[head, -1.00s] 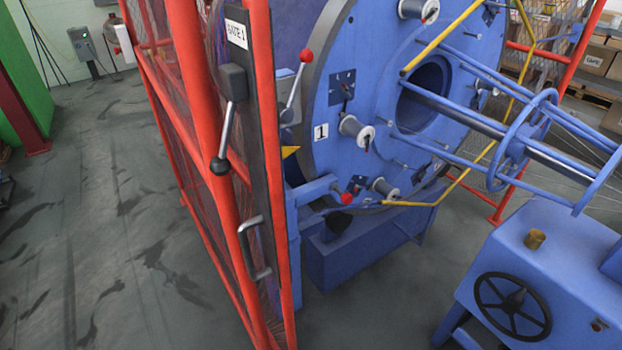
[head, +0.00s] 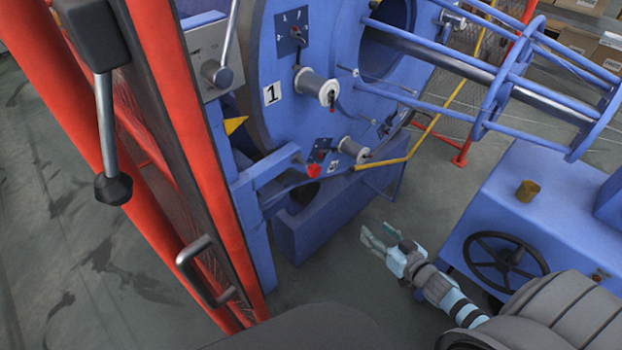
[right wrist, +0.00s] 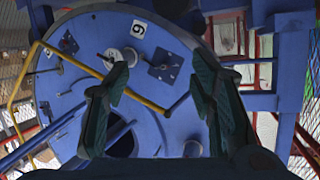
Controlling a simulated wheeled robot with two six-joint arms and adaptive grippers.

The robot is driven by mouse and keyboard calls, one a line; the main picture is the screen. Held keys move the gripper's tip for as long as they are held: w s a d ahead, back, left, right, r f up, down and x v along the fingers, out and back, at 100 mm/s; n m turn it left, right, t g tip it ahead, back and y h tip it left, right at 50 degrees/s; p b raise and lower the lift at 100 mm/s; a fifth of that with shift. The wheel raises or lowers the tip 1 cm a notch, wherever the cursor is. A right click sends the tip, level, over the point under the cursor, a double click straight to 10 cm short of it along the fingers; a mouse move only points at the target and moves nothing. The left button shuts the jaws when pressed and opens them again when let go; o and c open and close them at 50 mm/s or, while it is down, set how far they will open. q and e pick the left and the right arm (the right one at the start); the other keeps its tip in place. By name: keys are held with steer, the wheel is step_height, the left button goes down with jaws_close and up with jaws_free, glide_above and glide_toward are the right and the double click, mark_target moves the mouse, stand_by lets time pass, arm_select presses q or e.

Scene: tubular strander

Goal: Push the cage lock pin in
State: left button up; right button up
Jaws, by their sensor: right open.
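A red knob (head: 313,171) sits at the end of a blue bracket (head: 265,172) beside the lower rim of the large blue cage disc (head: 345,125). It looks like the cage lock pin's handle; how far the pin sits in cannot be told. My right gripper (head: 375,233) is open and empty, below and to the right of the knob, apart from it. In the right wrist view my open fingers (right wrist: 158,68) face the blue disc (right wrist: 170,105) with its number plate; I cannot make out the red knob there. My left gripper is not in view.
A red mesh gate frame with a black lever (head: 106,130) and handle (head: 200,270) stands close at left. A blue box with a black handwheel (head: 505,260) is at right. Spools (head: 318,88) and a yellow bar (head: 430,135) stand out near the disc.

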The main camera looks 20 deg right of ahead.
mark_target(318, 172)
steer(key=w+a+r+n+t+y+b, duration=0.1)
steer(key=w+a+r+n+t+y, duration=0.3)
steer(key=r, duration=0.9)
steer(key=w+a, duration=0.2)
steer(key=w, duration=0.2)
steer(key=w+a+m+y, duration=0.1)
steer(key=w+a, duration=0.1)
steer(key=w, duration=0.3)
steer(key=w+a+m+g+b, duration=0.1)
steer(key=w+a, duration=0.1)
steer(key=w, duration=0.3)
steer(key=shift+a+f+y, duration=0.25)
steer(key=shift+a+y, duration=0.1)
steer(key=shift+y, duration=0.05)
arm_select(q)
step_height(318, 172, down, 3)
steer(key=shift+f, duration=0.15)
arm_select(e)
jaws_close()
